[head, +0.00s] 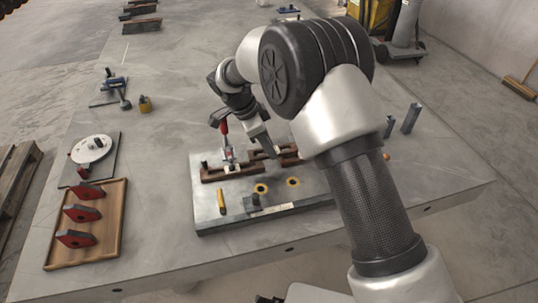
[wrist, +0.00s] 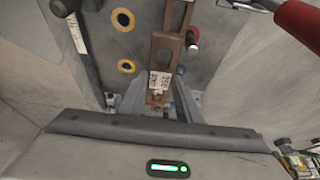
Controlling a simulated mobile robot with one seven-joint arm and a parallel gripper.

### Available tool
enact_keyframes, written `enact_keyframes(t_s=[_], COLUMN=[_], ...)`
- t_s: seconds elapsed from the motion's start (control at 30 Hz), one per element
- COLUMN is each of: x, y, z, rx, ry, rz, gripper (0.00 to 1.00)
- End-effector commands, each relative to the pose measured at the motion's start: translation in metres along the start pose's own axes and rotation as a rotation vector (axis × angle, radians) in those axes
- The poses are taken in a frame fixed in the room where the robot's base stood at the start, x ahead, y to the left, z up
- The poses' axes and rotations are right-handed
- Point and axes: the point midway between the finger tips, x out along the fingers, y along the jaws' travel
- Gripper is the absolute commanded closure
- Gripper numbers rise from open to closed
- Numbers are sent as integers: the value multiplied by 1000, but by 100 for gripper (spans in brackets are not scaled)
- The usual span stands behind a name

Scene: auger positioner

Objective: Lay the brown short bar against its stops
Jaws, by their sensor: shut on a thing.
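A brown bar with an open slot and a white label (wrist: 160,72) lies under my gripper in the wrist view. My gripper (wrist: 158,97) is shut on its near end, between the two grey fingers. In the head view the dark gripper (head: 268,150) reaches down to a brown bar (head: 288,157) at the back of the grey fixture plate (head: 220,222). A second brown piece (head: 232,173) lies to its left. My fingers hide part of the held bar. I cannot tell from these views whether it touches its stops.
A red-handled clamp (head: 224,127) stands close to the gripper; its handle shows in the wrist view (wrist: 298,22). Two yellow-ringed holes (head: 261,189) (head: 293,182) lie in front. A wooden tray (head: 112,240) with red-and-black pieces is at left. Grey posts (head: 411,118) stand at right.

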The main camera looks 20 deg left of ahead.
Motion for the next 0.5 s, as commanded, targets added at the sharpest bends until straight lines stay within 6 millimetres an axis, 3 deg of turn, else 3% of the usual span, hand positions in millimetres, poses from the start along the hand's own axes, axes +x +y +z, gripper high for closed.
enact_keyframes(t_s=[0.3, 0.5], x=[33, 33], y=[0, -1], z=[13, 13], rx=[-1, -1], ry=[1, 1], rz=[-1, -3], gripper=[100, 100])
